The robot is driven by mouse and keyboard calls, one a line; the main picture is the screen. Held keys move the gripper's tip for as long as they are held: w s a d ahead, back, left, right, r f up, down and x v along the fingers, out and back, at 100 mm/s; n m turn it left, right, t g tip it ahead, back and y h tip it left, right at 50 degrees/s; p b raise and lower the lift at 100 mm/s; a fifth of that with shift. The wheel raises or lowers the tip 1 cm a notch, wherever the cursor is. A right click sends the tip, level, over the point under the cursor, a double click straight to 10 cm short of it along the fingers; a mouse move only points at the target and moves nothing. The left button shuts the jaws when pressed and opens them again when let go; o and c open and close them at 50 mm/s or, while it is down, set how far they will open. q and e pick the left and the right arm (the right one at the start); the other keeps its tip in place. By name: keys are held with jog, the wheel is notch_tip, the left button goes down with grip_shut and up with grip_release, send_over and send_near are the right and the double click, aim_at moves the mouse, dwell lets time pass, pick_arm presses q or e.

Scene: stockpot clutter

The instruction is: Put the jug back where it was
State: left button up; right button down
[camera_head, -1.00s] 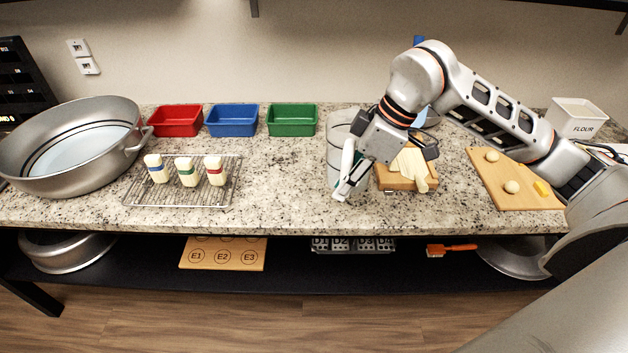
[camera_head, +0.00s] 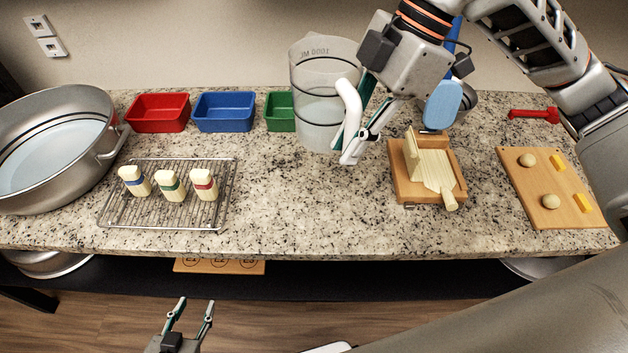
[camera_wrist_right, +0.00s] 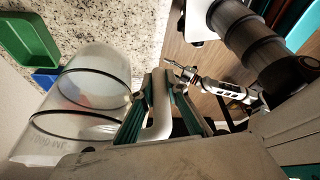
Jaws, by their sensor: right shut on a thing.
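The jug (camera_head: 325,97) is a clear measuring jug with dark rings and a white handle. It is upright, in front of the wall and the back of the counter, and appears raised off the counter. My right gripper (camera_head: 358,122) is shut on its white handle. In the right wrist view the jug (camera_wrist_right: 92,98) lies left of the fingers, and the handle (camera_wrist_right: 160,103) passes between them. My left gripper (camera_head: 191,308) is open and empty, low in front of the counter. The jug partly hides the green bin.
A large stockpot (camera_head: 98,150) stands at the left. Red (camera_head: 160,113), blue (camera_head: 224,112) and green (camera_head: 278,111) bins line the back. A wire rack (camera_head: 115,205) holds three shakers. A wooden press (camera_head: 405,190) and dough board (camera_head: 530,205) are at right. The counter's front middle is clear.

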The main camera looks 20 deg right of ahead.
jog(key=shift+a, duration=0.1)
notch_tip(320, 180, down, 20)
jog(key=shift+s+r+p, duration=0.1)
jog(key=shift+r+p, duration=0.15)
jog(key=shift+p, duration=0.1)
dwell(0.4)
jog(key=shift+f, duration=0.15)
jog(key=c, duration=2.1)
grip_release()
jog(key=shift+o, duration=0.6)
